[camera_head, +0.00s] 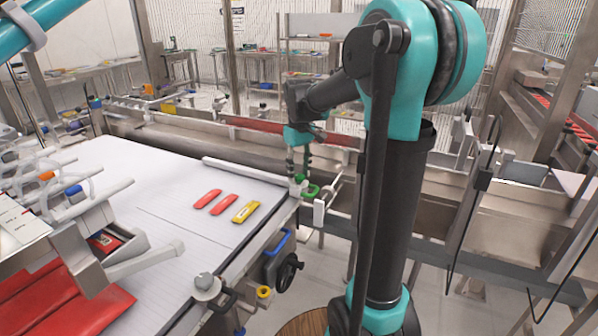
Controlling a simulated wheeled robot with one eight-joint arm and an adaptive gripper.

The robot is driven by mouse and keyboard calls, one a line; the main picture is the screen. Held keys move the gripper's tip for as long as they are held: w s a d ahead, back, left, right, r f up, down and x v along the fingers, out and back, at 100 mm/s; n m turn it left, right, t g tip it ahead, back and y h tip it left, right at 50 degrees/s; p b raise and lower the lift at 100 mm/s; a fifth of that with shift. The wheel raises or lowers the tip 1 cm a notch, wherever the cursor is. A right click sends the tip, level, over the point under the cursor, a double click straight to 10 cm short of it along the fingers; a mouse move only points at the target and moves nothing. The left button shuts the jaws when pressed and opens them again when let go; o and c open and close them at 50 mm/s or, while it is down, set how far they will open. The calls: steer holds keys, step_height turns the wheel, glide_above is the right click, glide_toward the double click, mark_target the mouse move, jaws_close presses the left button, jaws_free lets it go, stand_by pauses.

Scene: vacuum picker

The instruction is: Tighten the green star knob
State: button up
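My gripper (298,176) is small in the view and points down at the far right corner of the white conveyor. Its two dark fingers show a gap between them. A small green part (299,179), which may be the star knob, shows at the fingertips on top of a pale post. I cannot tell whether the fingers touch it. A green loop-shaped part (311,191) sits just to the right and slightly lower. The knob's star shape is too small to make out.
The white conveyor (150,180) carries two red packs (207,198) and a yellow one (245,212). A white bar (245,170) lies along its far edge. A blue loop handle (279,243) and a black handwheel (288,272) are on the near side. A metal trough (440,205) runs behind my arm.

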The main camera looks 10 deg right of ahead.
mark_target(299, 176)
steer(key=c, duration=0.8)
steer(key=shift+o, duration=0.2)
steer(key=shift+m, duration=1.6)
steer(key=o, duration=1.2)
steer(key=shift+c, duration=0.2)
steer(key=shift+r, duration=0.1)
step_height(299, 176, up, 12)
